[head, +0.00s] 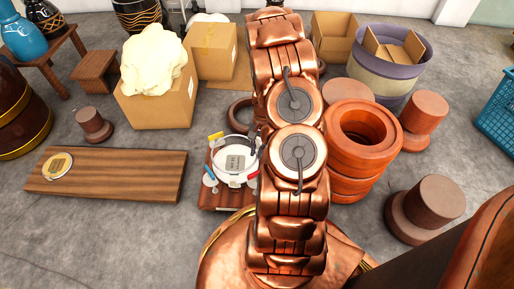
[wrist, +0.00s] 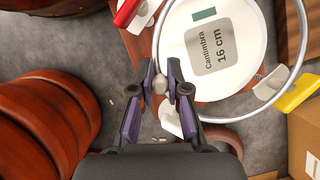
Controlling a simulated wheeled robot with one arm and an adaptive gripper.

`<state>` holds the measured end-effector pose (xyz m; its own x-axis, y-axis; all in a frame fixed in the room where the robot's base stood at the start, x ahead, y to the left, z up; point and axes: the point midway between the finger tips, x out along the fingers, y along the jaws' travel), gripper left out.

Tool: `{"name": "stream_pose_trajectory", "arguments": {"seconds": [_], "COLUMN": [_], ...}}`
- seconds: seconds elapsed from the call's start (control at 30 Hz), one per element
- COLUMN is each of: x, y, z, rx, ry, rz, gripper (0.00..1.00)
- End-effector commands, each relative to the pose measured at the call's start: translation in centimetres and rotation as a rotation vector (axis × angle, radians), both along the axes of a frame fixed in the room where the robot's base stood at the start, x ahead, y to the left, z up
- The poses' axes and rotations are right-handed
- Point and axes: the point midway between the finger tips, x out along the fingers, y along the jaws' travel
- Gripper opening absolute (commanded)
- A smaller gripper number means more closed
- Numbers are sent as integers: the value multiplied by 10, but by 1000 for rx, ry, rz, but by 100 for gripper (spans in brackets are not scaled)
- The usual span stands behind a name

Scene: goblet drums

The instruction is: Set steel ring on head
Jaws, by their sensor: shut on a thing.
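The drum head (wrist: 238,75) is a white disc with a grey label reading "Cantimbra 16 cm"; in the head view (head: 222,172) it lies on a small wooden stand. The thin shiny steel ring (wrist: 302,42) loops around the disc's outline in the wrist view, with a gap showing at the right. Whether it touches the head or hangs above it, I cannot tell. My gripper (wrist: 160,86) is shut on the ring's near left edge, at a small grey lug between the fingertips. In the head view my arm hides most of the gripper.
Red (wrist: 126,12) and yellow (wrist: 298,93) tabs and white tabs stick out around the head. Stacked orange-brown rings (head: 350,150) stand right of the arm. A wooden board (head: 120,175) lies left, with clear floor between. Cardboard boxes (head: 160,105) stand behind.

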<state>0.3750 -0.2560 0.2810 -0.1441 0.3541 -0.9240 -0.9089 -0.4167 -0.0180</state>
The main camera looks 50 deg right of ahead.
Motion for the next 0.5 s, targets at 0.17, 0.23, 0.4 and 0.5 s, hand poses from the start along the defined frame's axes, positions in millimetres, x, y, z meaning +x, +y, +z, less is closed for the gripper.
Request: {"name": "stream_pose_trajectory", "arguments": {"seconds": [0.17, 0.23, 0.4, 0.5], "x": [0, 0, 0, 0], "y": [0, 0, 1, 1], "z": [-20, -24, -39, -48], "rx": [0, 1, 2, 3], "ry": [0, 0, 1, 2], "rz": [-1, -1, 0, -1], "gripper": [0, 0, 0, 0]}}
